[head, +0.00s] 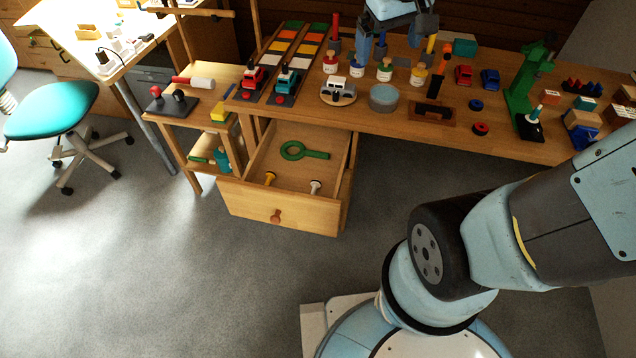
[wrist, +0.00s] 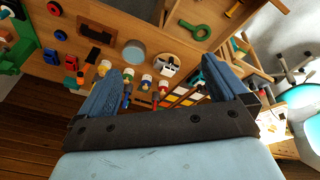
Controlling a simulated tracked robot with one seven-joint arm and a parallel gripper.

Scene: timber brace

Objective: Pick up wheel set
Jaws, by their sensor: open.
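No part is plainly marked as the wheel set. Two small axle-like pieces lie in the open drawer (head: 248,203): a yellow-ended one (head: 269,178) and a white-ended one (head: 315,187). A blue-rimmed wheel (head: 476,104) and a red-rimmed wheel (head: 480,128) lie on the bench (head: 400,119); both also show at the upper left of the wrist view, blue (wrist: 61,35) and red (wrist: 54,8). My gripper (head: 395,45) is above the back of the bench, open and empty, with its two blue fingers (wrist: 163,66) spread apart in the wrist view.
A green ring-handled piece (head: 304,151) lies in the drawer. A white toy car (head: 339,90), a grey round tin (head: 383,97), paint pots and a green press (head: 525,85) crowd the bench. A teal stool (head: 52,110) stands left. The floor before the drawer is clear.

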